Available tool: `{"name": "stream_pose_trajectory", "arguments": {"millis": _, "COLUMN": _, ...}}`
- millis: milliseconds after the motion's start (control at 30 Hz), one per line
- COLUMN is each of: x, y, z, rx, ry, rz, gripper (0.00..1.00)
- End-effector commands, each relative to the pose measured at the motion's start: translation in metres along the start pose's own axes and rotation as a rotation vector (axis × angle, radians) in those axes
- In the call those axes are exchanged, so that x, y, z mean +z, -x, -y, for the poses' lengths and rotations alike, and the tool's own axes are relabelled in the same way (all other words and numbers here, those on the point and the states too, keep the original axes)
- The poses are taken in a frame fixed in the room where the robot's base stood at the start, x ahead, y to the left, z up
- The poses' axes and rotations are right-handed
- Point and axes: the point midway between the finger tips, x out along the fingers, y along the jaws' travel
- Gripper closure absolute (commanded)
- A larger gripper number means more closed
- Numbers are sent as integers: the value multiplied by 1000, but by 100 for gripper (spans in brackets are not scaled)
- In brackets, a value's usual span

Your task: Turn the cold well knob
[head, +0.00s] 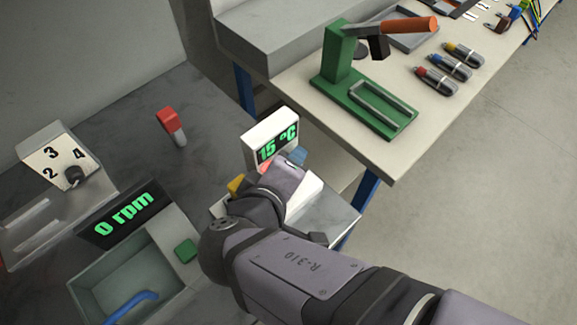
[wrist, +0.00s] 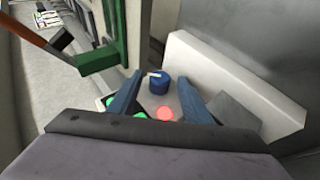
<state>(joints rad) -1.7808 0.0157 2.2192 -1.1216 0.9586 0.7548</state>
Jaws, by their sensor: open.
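The cold well unit (head: 283,122) is a white block with a green "15 °C" display, in the middle of the head view. My gripper hides much of its front there. In the wrist view, a round blue knob (wrist: 160,84) with a white mark on top stands on a grey surface. My gripper (wrist: 159,80) is open, its two blue fingers on the left and right of the knob in the picture. The knob shows between the fingertips with gaps on both sides. I cannot tell how far the tips are from it in depth.
A red light (wrist: 165,113) shows below the knob. A green press with an orange handle (head: 372,105) stands on the workbench behind. A red-topped piece (head: 172,126), a "0 rpm" display (head: 124,214) and a numbered dial (head: 74,175) are on the left.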

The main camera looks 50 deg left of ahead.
Motion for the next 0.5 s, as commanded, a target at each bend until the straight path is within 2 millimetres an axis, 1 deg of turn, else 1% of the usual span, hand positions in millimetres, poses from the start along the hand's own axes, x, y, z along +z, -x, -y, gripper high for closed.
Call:
{"name": "stream_pose_trajectory", "arguments": {"millis": 167, "x": -2, "y": 4, "z": -4, "rx": 0, "ry": -2, "rz": -2, "gripper": 55}}
{"name": "stream_pose_trajectory", "arguments": {"millis": 267, "x": -5, "y": 10, "z": -12, "rx": 1, "ry": -3, "rz": -3, "gripper": 55}}
{"name": "stream_pose_trajectory", "arguments": {"millis": 500, "x": -15, "y": 34, "z": -41, "rx": 4, "ry": -6, "rz": -5, "gripper": 55}}
